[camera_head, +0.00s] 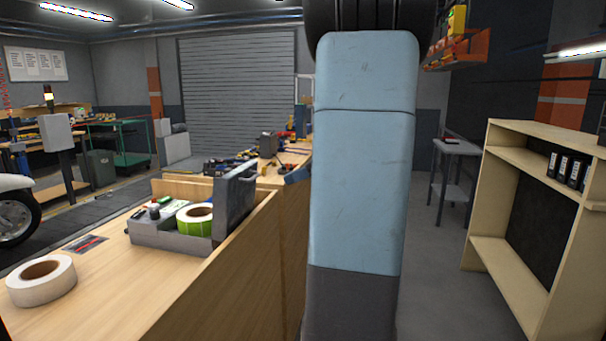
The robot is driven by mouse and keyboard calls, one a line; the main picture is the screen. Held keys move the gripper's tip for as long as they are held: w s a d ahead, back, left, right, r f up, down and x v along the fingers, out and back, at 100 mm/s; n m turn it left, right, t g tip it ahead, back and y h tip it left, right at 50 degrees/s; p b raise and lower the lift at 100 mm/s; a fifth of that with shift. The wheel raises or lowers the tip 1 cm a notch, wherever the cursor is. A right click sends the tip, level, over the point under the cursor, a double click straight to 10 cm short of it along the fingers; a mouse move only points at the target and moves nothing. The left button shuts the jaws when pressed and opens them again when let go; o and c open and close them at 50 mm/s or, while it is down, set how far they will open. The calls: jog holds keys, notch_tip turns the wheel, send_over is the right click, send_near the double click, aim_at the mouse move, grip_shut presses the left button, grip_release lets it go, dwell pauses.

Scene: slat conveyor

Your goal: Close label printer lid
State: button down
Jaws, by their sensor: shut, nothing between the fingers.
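The label printer (168,240) is a grey box on the wooden bench at the left of the picture. Its lid (236,197) stands open, nearly upright, on the printer's right side. A green label roll (195,219) sits in the open printer, with small coloured parts beside it. My gripper is not in view. My light-blue arm link fills the centre of the picture, to the right of the printer, and hides what is behind it.
A white label roll (41,281) lies on the bench (120,310) at the front left. A low wooden board edges the bench behind and right of the printer. Tools lie on a farther bench (268,180). A wooden shelf (497,255) stands at right; floor shows between it and my arm.

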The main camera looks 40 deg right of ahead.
jog(key=w+a, duration=0.4)
jog(key=w, duration=0.2)
jog(key=shift+a+f, duration=0.3)
jog(key=shift+a, duration=0.05)
